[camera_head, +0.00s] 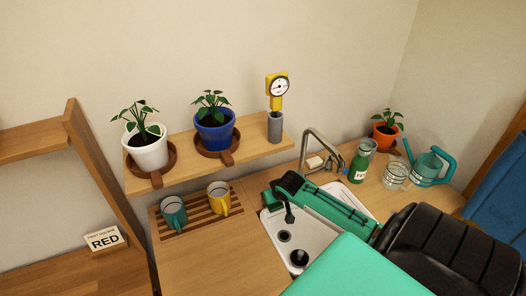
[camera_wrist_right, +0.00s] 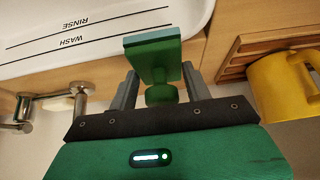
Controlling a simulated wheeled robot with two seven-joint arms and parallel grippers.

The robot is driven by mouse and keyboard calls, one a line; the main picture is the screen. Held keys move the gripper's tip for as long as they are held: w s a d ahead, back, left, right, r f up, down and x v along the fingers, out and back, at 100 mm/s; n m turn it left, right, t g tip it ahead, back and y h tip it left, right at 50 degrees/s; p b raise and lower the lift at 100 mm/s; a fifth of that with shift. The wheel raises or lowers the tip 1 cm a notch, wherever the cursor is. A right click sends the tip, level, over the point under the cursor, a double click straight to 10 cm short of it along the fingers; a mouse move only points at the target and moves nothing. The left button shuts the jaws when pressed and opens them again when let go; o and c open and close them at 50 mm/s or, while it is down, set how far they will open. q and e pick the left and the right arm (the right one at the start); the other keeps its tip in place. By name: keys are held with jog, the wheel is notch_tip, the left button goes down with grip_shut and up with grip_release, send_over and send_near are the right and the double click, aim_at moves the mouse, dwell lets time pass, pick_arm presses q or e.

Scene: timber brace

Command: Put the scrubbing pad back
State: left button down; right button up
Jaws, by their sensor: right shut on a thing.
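The scrubbing pad is a green block with a round knob handle. In the right wrist view the pad (camera_wrist_right: 152,58) is held out in front of my right gripper (camera_wrist_right: 160,85), whose two grey fingers are shut on its knob. In the head view my right gripper (camera_head: 280,200) is over the left edge of the white sink (camera_head: 272,226), beside the mug rack. A green part at its left end looks like the pad (camera_head: 270,199), mostly hidden by the gripper. The sink wall reads WASH and RINSE in the wrist view. My left gripper is not in view.
A slatted rack (camera_head: 196,227) holds a teal mug (camera_head: 173,213) and a yellow mug (camera_head: 218,198). Above it, a shelf (camera_head: 180,150) bears two potted plants and a gauge. The faucet (camera_head: 306,140), green bottle (camera_head: 358,165) and watering can (camera_head: 428,168) stand behind. The front counter (camera_head: 215,265) is clear.

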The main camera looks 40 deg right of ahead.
jog(key=w, duration=0.1)
jog(key=w+d, duration=0.1)
jog(key=w, duration=0.2)
jog(key=shift+w+d+p, duration=0.25)
jog(key=shift+w+p, duration=0.1)
jog(key=shift+w, duration=0.05)
jog(key=shift+w+d+r, duration=0.1)
jog(key=shift+w, duration=0.25)
jog(key=shift+w+d+f+p, duration=0.2)
jog(key=shift+w+p, duration=0.05)
jog(key=shift+w, duration=0.4)
jog(key=shift+w+d+f+p, duration=0.15)
jog(key=shift+w+p, duration=0.1)
jog(key=shift+w, duration=0.35)
jog(key=shift+f, duration=0.5)
jog(key=o, duration=0.9)
jog(key=shift+f, duration=0.15)
jog(key=shift+o, duration=0.2)
jog(key=b+v, duration=0.1)
jog(key=v, duration=1.1)
